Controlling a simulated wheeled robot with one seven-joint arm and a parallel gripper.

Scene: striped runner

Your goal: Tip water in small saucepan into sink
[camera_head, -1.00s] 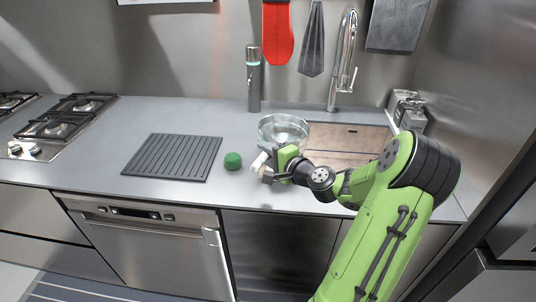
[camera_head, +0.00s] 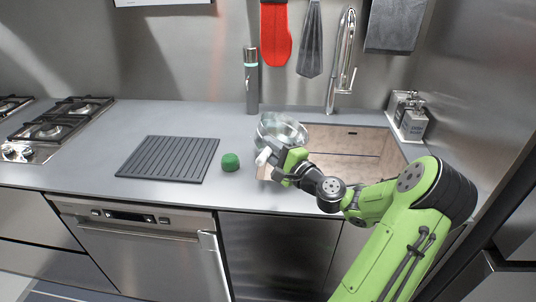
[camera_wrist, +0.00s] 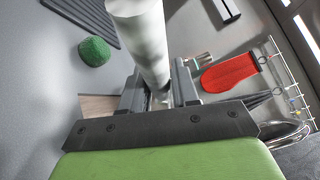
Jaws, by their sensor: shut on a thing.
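The small saucepan (camera_head: 281,128) looks shiny and see-through in the head view. It is raised and tilted at the left end of the sink (camera_head: 370,142). My gripper (camera_head: 282,164) is shut on its pale handle (camera_head: 264,156). In the wrist view the white handle (camera_wrist: 143,40) runs up between the fingers of my gripper (camera_wrist: 158,88). The pan's bowl does not show clearly there. I cannot make out the water or any stream in either view. The sink's basin is brownish, and my arm covers part of its front side.
A green round thing (camera_head: 230,162) sits on the counter left of the pan, beside a dark ribbed mat (camera_head: 170,158). A tall grey cylinder (camera_head: 251,80) and the tap (camera_head: 343,65) stand behind. Dispensers (camera_head: 410,118) stand right of the sink. A red mitt (camera_head: 275,35) hangs above.

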